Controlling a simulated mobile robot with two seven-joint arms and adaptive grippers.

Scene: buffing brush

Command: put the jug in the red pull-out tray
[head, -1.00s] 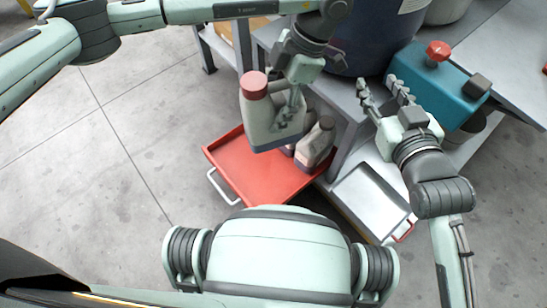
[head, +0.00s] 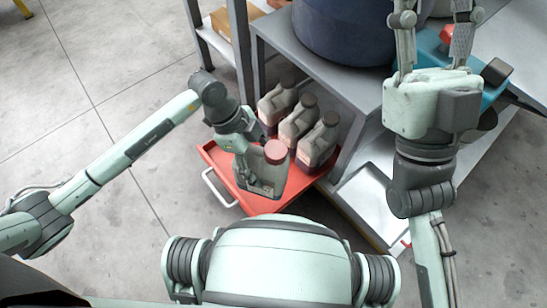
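The jug (head: 270,171), grey-beige with a red cap, is upright over the front part of the red pull-out tray (head: 275,205). I cannot tell whether its base touches the tray floor. My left gripper (head: 247,150) is at the jug's left side and looks shut on its handle; the fingers are partly hidden. The red tray is pulled out from the low shelf, with its white handle (head: 212,190) to the left. My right gripper (head: 433,22) is open and empty, its fingers spread and pointing away, in front of the bench.
Three dark-capped jugs (head: 298,122) stand in a row at the tray's back right, close to the red-capped jug. A big dark blue drum (head: 345,35) stands on the grey bench (head: 275,40). A teal box (head: 432,48) is behind my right gripper. Floor at left is clear.

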